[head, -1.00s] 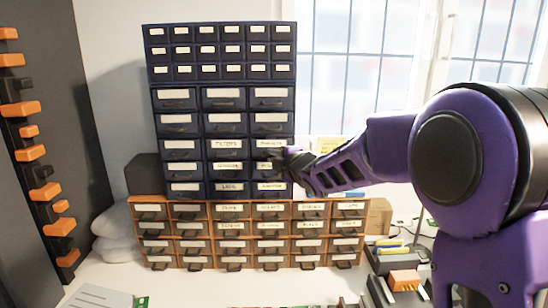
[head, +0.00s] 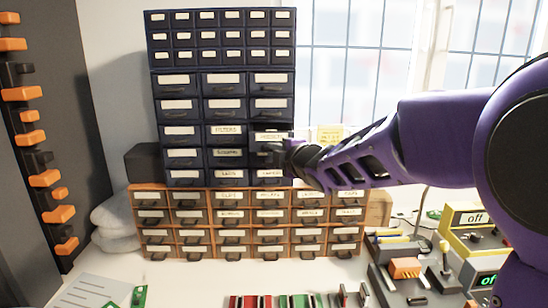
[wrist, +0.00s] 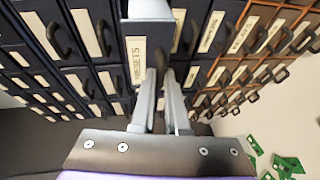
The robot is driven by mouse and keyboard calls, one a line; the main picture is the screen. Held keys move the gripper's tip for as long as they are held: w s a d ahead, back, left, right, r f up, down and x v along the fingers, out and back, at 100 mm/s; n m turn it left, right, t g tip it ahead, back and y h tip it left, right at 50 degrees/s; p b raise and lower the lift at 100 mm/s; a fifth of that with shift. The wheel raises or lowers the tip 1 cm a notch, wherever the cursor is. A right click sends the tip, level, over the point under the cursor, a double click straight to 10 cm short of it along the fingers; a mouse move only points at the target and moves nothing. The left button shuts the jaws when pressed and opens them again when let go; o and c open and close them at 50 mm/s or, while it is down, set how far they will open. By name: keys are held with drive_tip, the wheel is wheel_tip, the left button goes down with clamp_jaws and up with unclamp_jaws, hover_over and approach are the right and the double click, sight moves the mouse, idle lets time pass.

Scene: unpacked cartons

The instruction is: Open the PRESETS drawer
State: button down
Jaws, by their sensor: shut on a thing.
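The PRESETS drawer (head: 262,138) is in the right column of the dark blue cabinet (head: 178,105). It stands out from the cabinet face, part way open, and its label sits lower than the FILTERS label beside it. In the wrist view the PRESETS label (wrist: 138,62) is on the projecting drawer front, and something pale shows behind it at the top edge. My gripper (head: 279,152) is at the drawer's handle. The wrist view shows my gripper's fingers (wrist: 161,80) closed on the dark handle (wrist: 160,58). The handle is partly hidden by the fingers.
An orange-framed drawer unit (head: 131,210) carries the blue cabinet. The other drawers nearby look closed. A dark box (head: 143,163) stands at left. Yellow and grey devices (head: 470,240) stand at the right, below my arm. Red and green parts lie on the white table in front.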

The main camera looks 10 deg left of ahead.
drive_tip(key=shift+s+d+b, duration=0.2)
drive_tip(key=shift+s+b, duration=0.05)
drive_tip(key=shift+s, duration=0.5)
drive_tip(key=shift+s+d+b, duration=0.2)
drive_tip(key=shift+s, duration=0.55)
drive_tip(key=c, duration=0.9)
unclamp_jaws()
